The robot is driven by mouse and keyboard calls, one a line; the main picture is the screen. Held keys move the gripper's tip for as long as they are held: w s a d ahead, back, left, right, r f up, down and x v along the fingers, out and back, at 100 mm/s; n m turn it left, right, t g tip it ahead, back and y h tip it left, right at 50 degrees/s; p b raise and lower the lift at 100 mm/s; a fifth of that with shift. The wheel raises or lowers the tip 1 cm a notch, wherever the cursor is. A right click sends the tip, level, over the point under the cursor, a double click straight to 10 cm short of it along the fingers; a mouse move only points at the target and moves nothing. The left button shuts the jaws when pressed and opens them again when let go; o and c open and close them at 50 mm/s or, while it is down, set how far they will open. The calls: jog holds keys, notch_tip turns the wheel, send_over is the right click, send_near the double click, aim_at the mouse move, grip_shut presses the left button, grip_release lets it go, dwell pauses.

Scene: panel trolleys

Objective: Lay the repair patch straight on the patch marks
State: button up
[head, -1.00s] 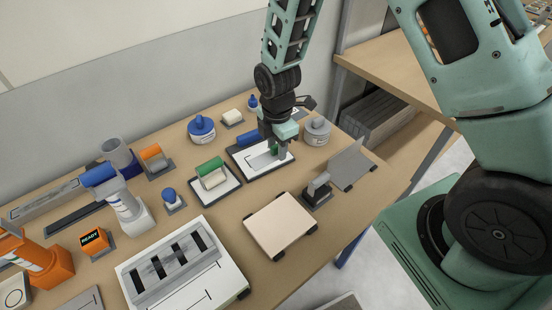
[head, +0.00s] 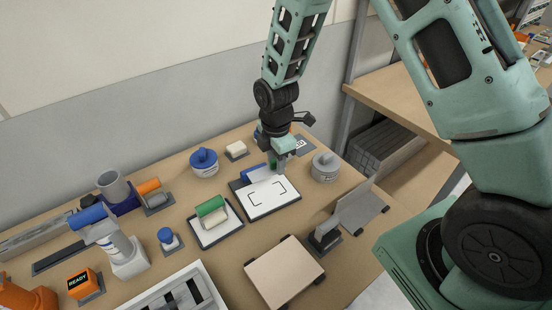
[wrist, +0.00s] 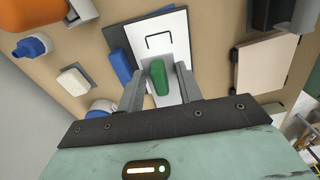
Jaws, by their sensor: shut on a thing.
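My gripper (head: 279,166) is shut on the green grip (wrist: 158,77) of a pale flat piece, which I take to be the repair patch (head: 261,174). In the wrist view a finger lies on each side of the grip, and the pale patch (wrist: 168,92) shows below it. The white panel (head: 276,204) lies in a dark tray under and in front of my gripper. Its black corner marks (head: 252,195) are in plain sight, on the front side of the patch. The patch is at the panel's rear edge; I cannot tell whether it touches the panel.
A green-handled block on a tray (head: 213,212) is to the left. A beige plate (head: 283,271) lies in front.

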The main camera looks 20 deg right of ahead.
jog(key=b, duration=0.4)
send_over(276, 190)
jog(key=shift+f, duration=3.35)
jog(key=shift+f+b, duration=0.75)
jog(key=shift+f, duration=0.55)
jog(key=o, duration=1.1)
jog(key=shift+r, duration=0.1)
jog(key=shift+r+p, duration=3.2)
jog(key=shift+r, duration=0.85)
jog(key=shift+f, duration=0.1)
